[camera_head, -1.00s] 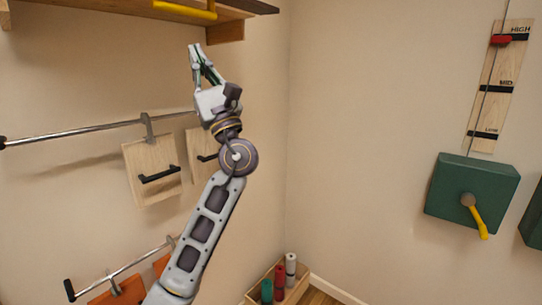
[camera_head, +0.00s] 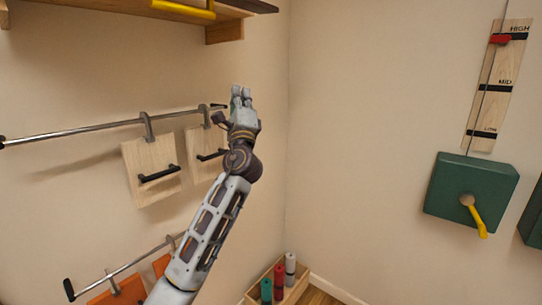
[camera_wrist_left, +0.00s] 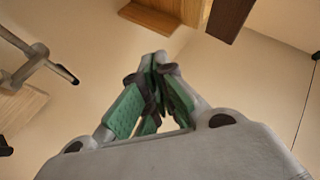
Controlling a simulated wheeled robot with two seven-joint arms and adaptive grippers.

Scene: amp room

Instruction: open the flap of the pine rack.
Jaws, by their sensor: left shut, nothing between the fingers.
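A wooden rack (camera_head: 226,27) is on the left wall at the top edge, cut off by the frame, with a yellow bar handle (camera_head: 183,10) along its front. I cannot tell which part of it is the flap. In the left wrist view its wood underside (camera_wrist_left: 150,18) and a dark board (camera_wrist_left: 230,14) show beyond the fingertips. My left gripper (camera_head: 240,92) is shut and empty, pointing up, below and apart from the rack, in front of the wall near the corner. In the left wrist view its green-padded fingers (camera_wrist_left: 160,62) meet. My right gripper is not in view.
A metal rail (camera_head: 90,130) with pale boards (camera_head: 150,155) bearing black handles hangs left of my left arm. A lower rail (camera_head: 115,272) holds orange boards. A green box (camera_head: 470,195) with a yellow lever is on the right wall. The wall between is clear.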

